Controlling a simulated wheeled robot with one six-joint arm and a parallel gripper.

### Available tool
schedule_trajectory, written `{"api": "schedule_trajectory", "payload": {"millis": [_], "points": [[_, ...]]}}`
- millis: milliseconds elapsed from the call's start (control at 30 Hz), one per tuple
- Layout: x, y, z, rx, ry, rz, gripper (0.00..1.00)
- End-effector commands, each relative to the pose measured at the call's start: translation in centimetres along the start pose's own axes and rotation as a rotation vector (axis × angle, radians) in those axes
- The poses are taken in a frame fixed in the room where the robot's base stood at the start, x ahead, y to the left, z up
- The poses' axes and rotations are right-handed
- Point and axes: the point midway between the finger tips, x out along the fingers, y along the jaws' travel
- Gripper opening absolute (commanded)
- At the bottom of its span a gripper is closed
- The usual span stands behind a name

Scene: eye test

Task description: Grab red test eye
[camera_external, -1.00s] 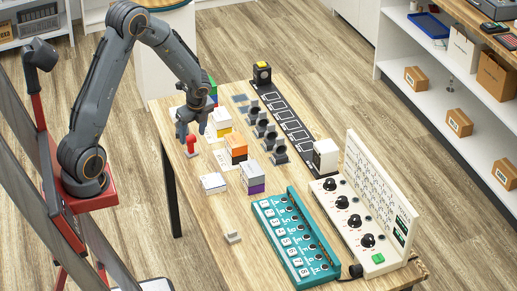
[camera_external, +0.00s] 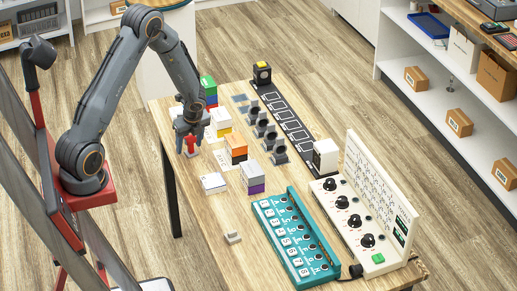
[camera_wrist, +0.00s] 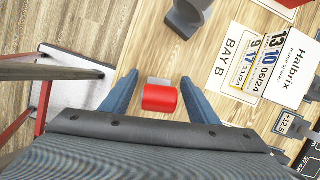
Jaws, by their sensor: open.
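The red test eye (camera_external: 191,143) is a small red piece near the left edge of the wooden table. In the wrist view the red test eye (camera_wrist: 160,98) shows as a short red cylinder with a light grey part at its far side. My gripper (camera_external: 188,149) is low over the table, around the red eye. In the wrist view the blue fingers of my gripper (camera_wrist: 159,84) are apart, one on each side of it. A gap shows on both sides. The near side of the eye is close to the dark gripper body.
Printed cards (camera_wrist: 255,65) and a dark grey piece (camera_wrist: 188,16) lie beyond the eye. Stacked boxes (camera_external: 236,148) stand to the right of my gripper. A teal tray (camera_external: 262,214) and a panel with black knobs (camera_external: 323,193) fill the table's front right.

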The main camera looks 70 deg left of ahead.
Motion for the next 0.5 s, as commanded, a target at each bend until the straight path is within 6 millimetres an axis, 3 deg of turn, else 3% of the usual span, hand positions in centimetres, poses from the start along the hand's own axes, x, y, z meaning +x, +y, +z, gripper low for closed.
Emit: {"api": "schedule_trajectory", "payload": {"millis": [133,400,500], "points": [[-0.02,-0.02,0.01,0.000,0.000,0.000,0.55],[-0.04,-0.01,0.01,-0.001,0.000,0.000,0.11],[-0.06,-0.02,0.02,-0.001,0.000,-0.001,0.06]]}}
